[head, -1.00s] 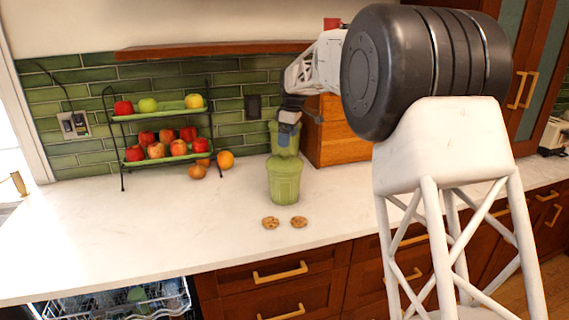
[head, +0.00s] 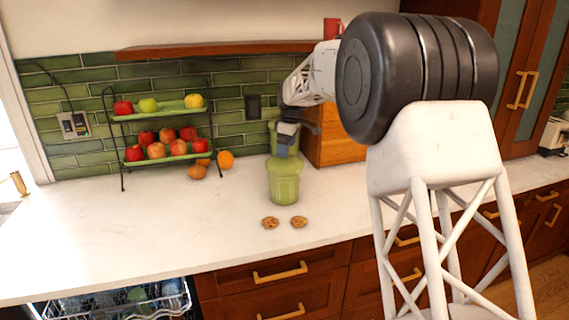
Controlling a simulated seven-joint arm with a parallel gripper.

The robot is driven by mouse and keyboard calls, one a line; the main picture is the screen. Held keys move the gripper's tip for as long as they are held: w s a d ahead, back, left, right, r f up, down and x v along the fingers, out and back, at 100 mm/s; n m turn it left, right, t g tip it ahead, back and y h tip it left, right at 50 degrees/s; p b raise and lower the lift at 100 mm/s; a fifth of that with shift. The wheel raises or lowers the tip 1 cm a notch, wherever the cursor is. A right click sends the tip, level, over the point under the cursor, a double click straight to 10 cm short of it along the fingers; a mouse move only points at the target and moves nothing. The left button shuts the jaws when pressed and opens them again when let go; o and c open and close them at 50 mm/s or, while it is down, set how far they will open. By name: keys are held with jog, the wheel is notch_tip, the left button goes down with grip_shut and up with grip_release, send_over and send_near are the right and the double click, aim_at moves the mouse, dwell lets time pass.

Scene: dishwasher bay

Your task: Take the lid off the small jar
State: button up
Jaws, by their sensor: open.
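A green jar (head: 284,187) stands upright on the white counter, with its top partly covered by my gripper. Another green shape (head: 272,135), probably a second jar, shows just behind and above it, mostly hidden by my gripper. I cannot tell surely which is the small jar, and the lid's edge is not clear. My gripper (head: 283,152) is open and points down at the top of the front jar. I cannot tell whether its fingers touch the lid.
Two cookies (head: 285,222) lie in front of the jar. A wooden box (head: 335,137) stands close on the right. A two-tier fruit rack (head: 165,157) stands left, with an orange (head: 225,159) beside it. The counter's left front is clear.

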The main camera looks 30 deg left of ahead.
jog(key=shift+a+f, duration=0.15)
jog(key=shift+f, duration=0.85)
jog(key=shift+a+f, duration=0.15)
jog(key=shift+f, duration=0.8)
jog(key=shift+c, duration=0.5)
jog(key=shift+s+f, duration=0.1)
jog(key=shift+f, duration=0.05)
jog(key=c, duration=0.9)
